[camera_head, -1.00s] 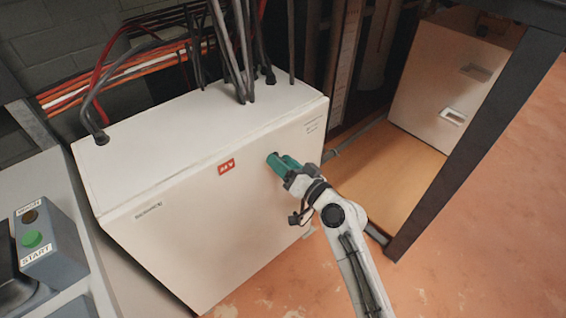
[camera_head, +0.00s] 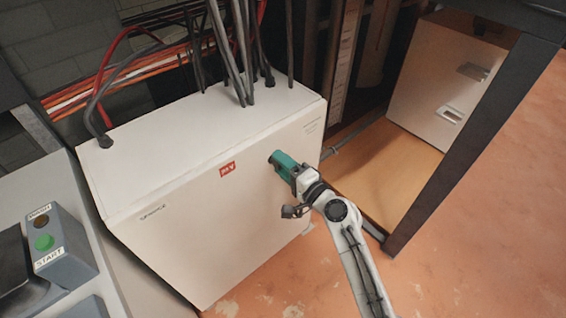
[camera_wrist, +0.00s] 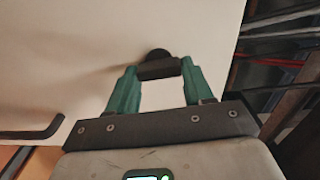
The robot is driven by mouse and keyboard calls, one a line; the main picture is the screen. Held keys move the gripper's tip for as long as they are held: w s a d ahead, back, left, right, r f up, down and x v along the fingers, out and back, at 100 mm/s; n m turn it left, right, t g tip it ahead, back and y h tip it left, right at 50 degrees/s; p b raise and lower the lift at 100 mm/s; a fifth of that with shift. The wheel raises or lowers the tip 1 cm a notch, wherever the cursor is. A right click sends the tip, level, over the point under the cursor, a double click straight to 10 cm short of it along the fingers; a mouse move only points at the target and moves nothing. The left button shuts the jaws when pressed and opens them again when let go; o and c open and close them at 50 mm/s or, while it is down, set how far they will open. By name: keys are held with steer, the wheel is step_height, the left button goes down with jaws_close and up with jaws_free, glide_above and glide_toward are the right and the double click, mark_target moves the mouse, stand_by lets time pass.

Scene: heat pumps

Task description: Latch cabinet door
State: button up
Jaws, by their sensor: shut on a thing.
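The white cabinet (camera_head: 200,225) stands in the middle of the head view, with its door face toward me and a red label on it. The door looks flush with the cabinet body. My gripper (camera_head: 277,160) has green fingers and is at the upper right part of the door face. In the wrist view, its fingers (camera_wrist: 159,72) are shut on a dark latch handle (camera_wrist: 158,68) on the pale door (camera_wrist: 60,45). In the head view the gripper hides the latch handle.
A grey control box (camera_head: 62,245) with a green START button is at the left. Black cables (camera_head: 243,60) enter the cabinet top. A dark post (camera_head: 470,145) stands at the right, by a wooden base (camera_head: 385,170). A dark bar (camera_wrist: 35,133) shows in the wrist view.

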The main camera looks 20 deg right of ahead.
steer(key=shift+m, duration=0.6)
steer(key=o, duration=1)
steer(key=shift+o, duration=0.2)
steer(key=shift+s, duration=0.1)
steer(key=v, duration=1)
steer(key=shift+s+d, duration=0.15)
steer(key=shift+s, duration=0.15)
